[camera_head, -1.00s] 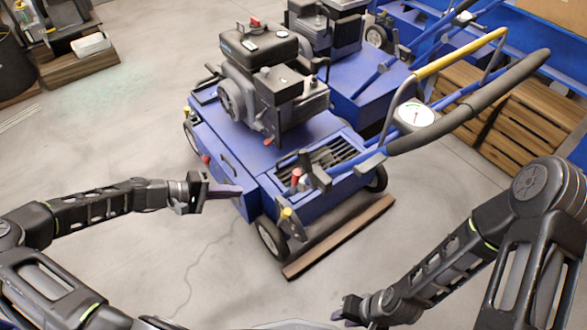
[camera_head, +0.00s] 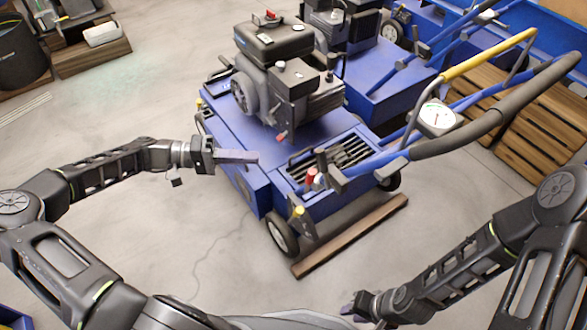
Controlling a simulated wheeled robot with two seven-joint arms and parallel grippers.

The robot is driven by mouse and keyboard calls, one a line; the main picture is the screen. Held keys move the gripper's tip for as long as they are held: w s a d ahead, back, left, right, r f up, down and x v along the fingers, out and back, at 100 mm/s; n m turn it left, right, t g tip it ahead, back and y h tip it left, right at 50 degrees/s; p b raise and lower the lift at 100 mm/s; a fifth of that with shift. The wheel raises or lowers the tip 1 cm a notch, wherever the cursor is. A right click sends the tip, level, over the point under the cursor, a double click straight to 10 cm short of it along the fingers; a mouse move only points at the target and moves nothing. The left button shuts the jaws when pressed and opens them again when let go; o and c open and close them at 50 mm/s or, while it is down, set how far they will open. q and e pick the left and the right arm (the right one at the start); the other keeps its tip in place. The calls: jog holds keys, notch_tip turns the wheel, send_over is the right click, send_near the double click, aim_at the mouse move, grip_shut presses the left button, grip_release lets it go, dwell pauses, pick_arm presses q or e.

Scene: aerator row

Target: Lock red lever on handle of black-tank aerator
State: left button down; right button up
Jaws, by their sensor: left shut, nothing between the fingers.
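The blue aerator with the black tank (camera_head: 272,41) stands in the middle. Its handle (camera_head: 490,118) reaches to the upper right, with a dark padded grip and a yellow bar (camera_head: 490,56). A small red-topped knob or lever (camera_head: 311,177) stands at the handle's base, beside a black lever; I cannot tell whether it is locked. Another small red piece (camera_head: 282,136) shows below the engine. My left gripper (camera_head: 240,157) is shut and empty, over or beside the aerator's left side, apart from the handle. My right gripper (camera_head: 354,309) is low at the bottom, away from the aerator; its jaws are unclear.
A second blue machine (camera_head: 382,75) stands close behind. Wooden pallets or crates (camera_head: 500,120) are at the right. A wooden beam (camera_head: 350,237) lies along the aerator's near side.

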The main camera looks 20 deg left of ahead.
aim_at(309, 182)
pick_arm(q)
jog(key=d+f+b, duration=0.1)
jog(key=d+b, duration=0.1)
jog(key=d, duration=0.9)
jog(key=shift+w+d+f, duration=0.2)
jog(key=shift+w+f, duration=0.05)
